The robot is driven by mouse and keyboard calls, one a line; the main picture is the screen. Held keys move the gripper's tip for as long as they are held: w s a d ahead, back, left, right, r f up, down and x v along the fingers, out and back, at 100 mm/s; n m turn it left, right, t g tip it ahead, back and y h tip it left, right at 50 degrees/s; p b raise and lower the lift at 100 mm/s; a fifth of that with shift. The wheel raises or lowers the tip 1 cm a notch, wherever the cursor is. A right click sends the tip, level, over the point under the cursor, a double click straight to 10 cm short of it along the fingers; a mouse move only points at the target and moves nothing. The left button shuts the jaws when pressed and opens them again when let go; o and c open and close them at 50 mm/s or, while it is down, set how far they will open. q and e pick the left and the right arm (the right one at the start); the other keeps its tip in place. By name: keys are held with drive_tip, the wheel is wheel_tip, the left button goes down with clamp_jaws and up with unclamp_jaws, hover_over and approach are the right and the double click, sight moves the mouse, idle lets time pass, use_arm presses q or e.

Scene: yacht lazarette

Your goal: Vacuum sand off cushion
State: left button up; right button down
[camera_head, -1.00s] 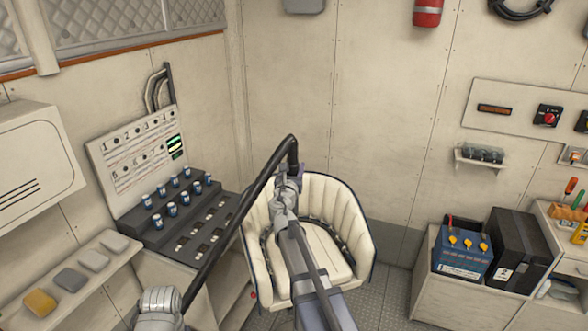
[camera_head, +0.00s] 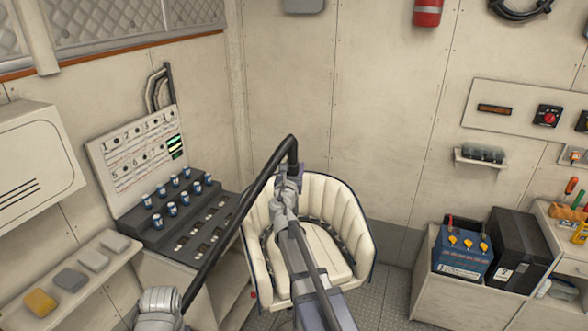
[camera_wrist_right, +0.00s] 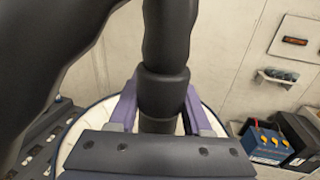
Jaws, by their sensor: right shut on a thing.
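A cream seat with a dark-edged, ribbed back holds a cream cushion (camera_head: 322,250), partly covered by my right arm. I cannot make out any sand on it. My right gripper (camera_head: 290,180) is over the seat, at the end of the arm. In the right wrist view its purple fingers (camera_wrist_right: 160,108) are closed around a black vacuum tube (camera_wrist_right: 162,88). The black hose (camera_head: 235,215) bends at the top and slopes down to the lower left. The tube's lower end is hidden behind my arm and gripper. My left gripper is not in view.
Left of the seat stands a black stepped rack (camera_head: 185,215) with several small cans. A shelf (camera_head: 110,246) holds several pads at lower left. A blue battery (camera_head: 462,250) and a black box (camera_head: 518,250) stand on a bench at right. Floor shows between seat and bench.

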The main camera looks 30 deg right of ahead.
drive_tip(key=shift+d, duration=0.15)
drive_tip(key=shift+s+d+r, duration=0.1)
drive_tip(key=shift+s+d, duration=0.2)
drive_tip(key=shift+d, duration=0.45)
drive_tip(key=shift+s+d, duration=0.25)
drive_tip(key=shift+d, duration=0.5)
drive_tip(key=shift+w, duration=0.25)
idle(0.4)
drive_tip(key=w, duration=0.1)
drive_tip(key=w+a, duration=0.1)
drive_tip(key=w, duration=0.1)
drive_tip(key=w+a, duration=0.1)
drive_tip(key=shift+w+a, duration=0.15)
drive_tip(key=shift+w, duration=0.15)
idle(0.8)
idle(0.4)
drive_tip(key=shift+s+d, duration=0.1)
drive_tip(key=shift+d, duration=0.1)
idle(0.4)
